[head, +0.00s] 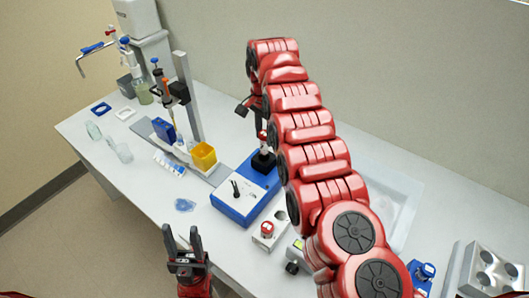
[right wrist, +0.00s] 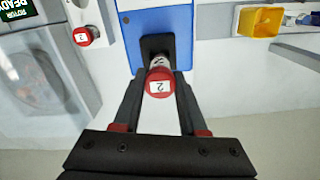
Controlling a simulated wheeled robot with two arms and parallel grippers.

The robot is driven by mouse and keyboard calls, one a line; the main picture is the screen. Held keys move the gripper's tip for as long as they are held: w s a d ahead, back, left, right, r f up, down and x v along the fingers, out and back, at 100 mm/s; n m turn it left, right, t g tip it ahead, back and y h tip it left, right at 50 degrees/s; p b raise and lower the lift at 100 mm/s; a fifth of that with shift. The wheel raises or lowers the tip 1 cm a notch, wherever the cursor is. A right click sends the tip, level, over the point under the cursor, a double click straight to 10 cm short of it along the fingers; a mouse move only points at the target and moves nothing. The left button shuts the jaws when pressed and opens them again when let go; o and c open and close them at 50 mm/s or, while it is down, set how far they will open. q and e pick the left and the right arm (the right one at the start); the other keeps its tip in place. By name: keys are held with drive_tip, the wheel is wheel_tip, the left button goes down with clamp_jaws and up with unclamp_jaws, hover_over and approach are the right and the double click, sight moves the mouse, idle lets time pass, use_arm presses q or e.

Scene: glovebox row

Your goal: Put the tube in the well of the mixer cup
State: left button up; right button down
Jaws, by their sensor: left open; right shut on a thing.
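My right gripper (right wrist: 160,72) is shut on the tube, with a finger on each side. The black mixer cup (head: 263,162) stands at the far end of the blue and white mixer (head: 240,202); the cup also shows in the right wrist view (right wrist: 152,45). My left gripper (head: 186,243) is open and empty at the near table edge.
Another red-capped tube (head: 266,229) stands in a white block near the mixer. A yellow bin (head: 203,156) and a pipette stand (head: 187,97) are left of the mixer. A white tray (head: 405,190) lies right, partly behind my arm. A grey holed rack (head: 490,268) is at lower right.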

sight(264, 148)
drive_tip(key=shift+s+f+p, duration=0.25)
drive_tip(key=shift+f+p, duration=0.15)
drive_tip(key=shift+f, duration=0.4)
wheel_tip(264, 148, down, 4)
drive_tip(key=shift+w+r+p, duration=0.1)
drive_tip(key=shift+r+p, duration=0.1)
drive_tip(key=shift+p, duration=0.5)
drive_tip(key=shift+f, duration=0.25)
drive_tip(key=shift+c, duration=2.3)
unclamp_jaws()
